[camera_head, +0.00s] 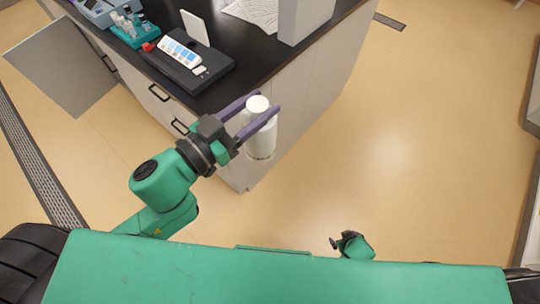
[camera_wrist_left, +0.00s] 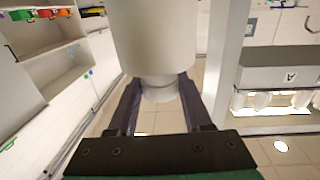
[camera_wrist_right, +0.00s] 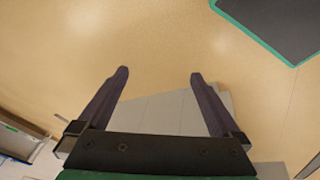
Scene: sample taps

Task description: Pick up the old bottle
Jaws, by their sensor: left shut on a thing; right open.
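A white bottle (camera_head: 261,140) with a white cap is held in the air by my left gripper (camera_head: 262,113), beside the dark counter's front corner. Its two purple fingers are closed around the bottle's neck, just under the cap. In the left wrist view the bottle (camera_wrist_left: 155,40) fills the top middle, between the fingers of the left gripper (camera_wrist_left: 158,85). I cannot read any label on it. My right gripper (camera_wrist_right: 158,75) is open and empty above bare floor in the right wrist view. In the head view only a small part of the right arm shows at the bottom.
The dark counter (camera_head: 228,92) holds a black tray (camera_head: 172,74) with a white labelled device, a teal rack (camera_head: 135,32) of small bottles, papers (camera_head: 254,13) and a grey box (camera_head: 303,18). An open cabinet door (camera_head: 66,70) stands at left. The floor (camera_head: 410,150) at right is clear.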

